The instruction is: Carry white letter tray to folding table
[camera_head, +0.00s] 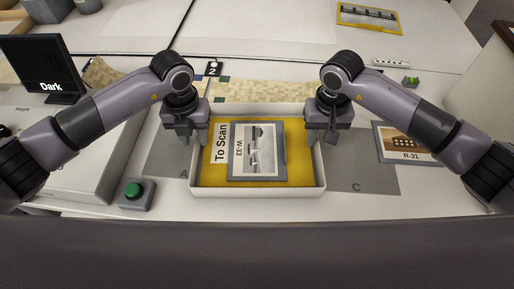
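The white letter tray (257,193) sits on the white table in front of me, on a grey mat area. It has a yellow bottom, a "To Scan" label (220,143) at its left and a grey-framed picture card marked W-33 (258,152) lying in it. My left gripper (186,140) is at the tray's left wall, and my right gripper (325,139) is at its right wall. Both point down. I cannot tell whether their fingers are closed on the walls. No folding table is recognisable in view.
A green button on a grey box (134,195) is left of the tray. Grey mats A (166,160) and C (365,175) flank it. Card R-31 (408,145) lies at right. A patterned strip (265,91) lies behind.

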